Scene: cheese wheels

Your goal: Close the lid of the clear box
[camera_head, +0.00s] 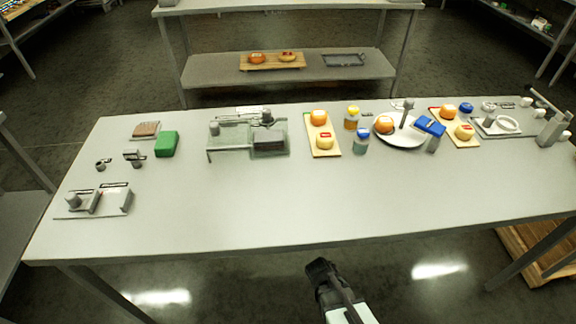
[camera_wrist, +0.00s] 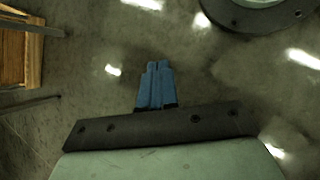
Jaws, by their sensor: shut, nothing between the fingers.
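What looks like the clear box (camera_head: 275,151) stands on the table left of the middle, towards the back edge, in the head view. It is see-through, with grey parts and a dark block in or behind it. I cannot clearly make out its lid or the lid's angle. My gripper (camera_wrist: 156,84) shows in the wrist view with its two blue fingers together and nothing between them. It is over bare floor, and no box shows in that view. In the head view, part of my arm is in front of the table's near edge, well away from the box.
The grey table (camera_head: 330,205) has a wide clear front strip. Left of the box are a green block (camera_head: 166,144) and small grey fixtures. To its right are a board (camera_head: 322,147) with cheeses, small jars and a white plate (camera_head: 401,143). A wooden crate (camera_head: 530,258) stands on the floor.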

